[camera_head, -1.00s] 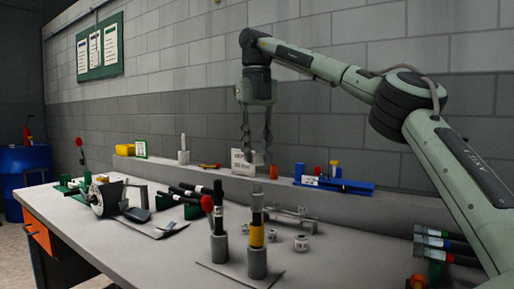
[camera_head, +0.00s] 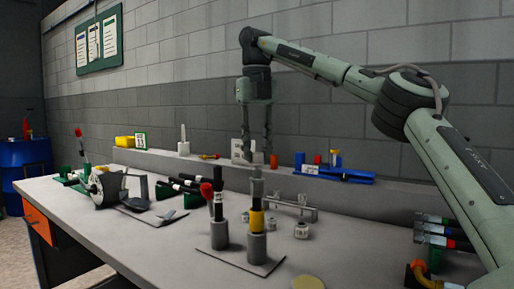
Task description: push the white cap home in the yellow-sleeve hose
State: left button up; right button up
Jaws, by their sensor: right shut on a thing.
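The yellow-sleeve hose (camera_head: 257,220) stands upright in a grey round holder (camera_head: 257,246) on the bench. My right gripper (camera_head: 257,160) points straight down above this hose. It is shut on a grey, roughly cylindrical piece (camera_head: 257,184) between its fingers and the yellow sleeve. The piece is in line with the hose and appears to touch its top. I cannot tell whether this piece is the white cap, and the hose mouth is hidden. My left gripper is not in view.
A second upright hose (camera_head: 219,210) stands close on the left, near a red tip (camera_head: 207,190). Small white fittings (camera_head: 301,230) lie to the right. A metal bracket (camera_head: 292,208) and a blue fixture (camera_head: 335,172) are behind. A yellow disc (camera_head: 308,283) shows at the front edge.

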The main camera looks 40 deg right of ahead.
aim_at(257, 153)
jog(key=shift+p, duration=0.75)
dwell(1.3)
jog(key=shift+f+b, duration=0.85)
jog(key=shift+f, duration=0.75)
jog(key=o, duration=0.8)
jog(key=shift+r, duration=0.1)
notch_tip(257, 153, up, 8)
jog(key=shift+f, duration=0.25)
dwell(0.4)
